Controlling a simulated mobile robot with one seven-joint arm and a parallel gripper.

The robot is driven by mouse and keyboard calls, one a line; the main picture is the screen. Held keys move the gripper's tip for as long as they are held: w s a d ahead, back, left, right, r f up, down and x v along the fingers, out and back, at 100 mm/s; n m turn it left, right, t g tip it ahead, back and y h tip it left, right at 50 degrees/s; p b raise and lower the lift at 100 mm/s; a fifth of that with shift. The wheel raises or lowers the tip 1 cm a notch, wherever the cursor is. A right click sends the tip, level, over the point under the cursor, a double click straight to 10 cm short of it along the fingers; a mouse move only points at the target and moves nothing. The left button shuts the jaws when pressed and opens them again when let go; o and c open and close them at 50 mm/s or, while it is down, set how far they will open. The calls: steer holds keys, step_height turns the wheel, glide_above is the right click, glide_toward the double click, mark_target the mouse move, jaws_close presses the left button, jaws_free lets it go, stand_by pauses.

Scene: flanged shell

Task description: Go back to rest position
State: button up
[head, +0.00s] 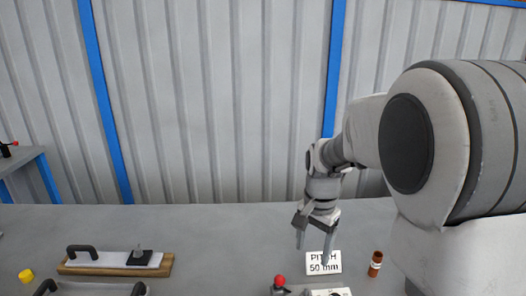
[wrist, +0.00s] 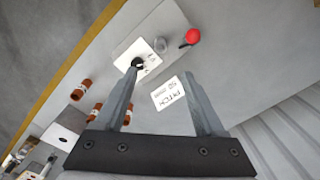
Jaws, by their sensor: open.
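My gripper (head: 314,238) hangs over the grey table at the right of centre in the head view, fingers pointing down. Its two fingers (wrist: 160,92) are spread apart in the wrist view, with nothing held between them. A white sign reading "PITCH 50 mm" (head: 323,262) is close to the gripper in the head view, and the sign also shows between the fingers in the wrist view (wrist: 169,94). My arm fills the right side of the head view and hides part of the table there.
A red ball-topped lever (head: 280,281) and a white plate (head: 330,292) are at the front edge. A handled board (head: 90,270) and yellow object (head: 26,276) lie left. The table's middle (head: 220,235) is clear.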

steer(key=s+r+n+t+p, duration=0.1)
steer(key=s+r+n+t, duration=0.1)
steer(key=s+r+n, duration=0.2)
steer(key=s+r+n+t+p, duration=0.2)
steer(key=s+r+n, duration=0.3)
steer(key=s+r, duration=0.5)
steer(key=s+t, duration=0.1)
steer(key=s, duration=0.4)
steer(key=shift+s, duration=0.2)
steer(key=shift+r, duration=0.1)
